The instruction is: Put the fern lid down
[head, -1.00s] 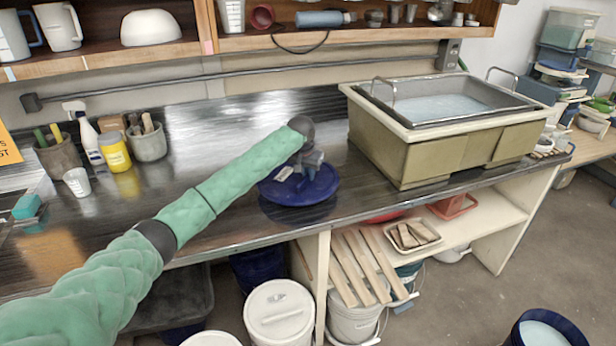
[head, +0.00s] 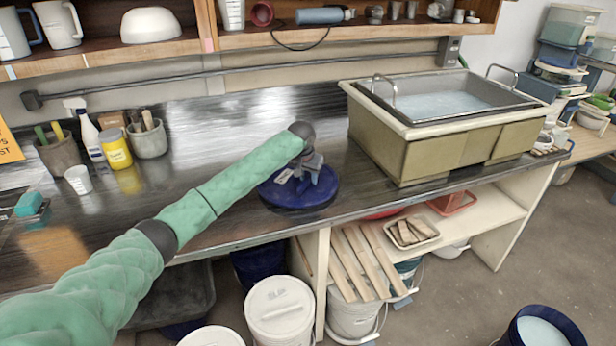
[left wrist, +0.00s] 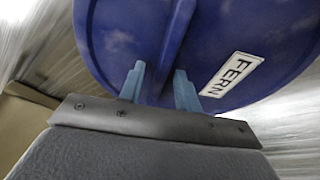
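The fern lid (head: 325,190) is a round dark-blue disc on the dark metal counter (head: 240,125), left of the sink tub. It lies flat, at or very near the counter surface. My left gripper (head: 300,178) is over its middle. In the left wrist view the lid (left wrist: 110,35) fills the top, with a white label reading FERN (left wrist: 231,74). The two pale blue fingers of my left gripper (left wrist: 159,88) stand on either side of the lid's raised ridge (left wrist: 177,45) and appear shut on it. My right gripper is not in view.
A sink tub (head: 430,150) stands to the right on the counter. Cups, a yellow jar (head: 116,150) and a spray bottle (head: 88,135) stand at the left. White lidded buckets (head: 279,310) and wooden slats (head: 352,265) are below. The counter around the lid is clear.

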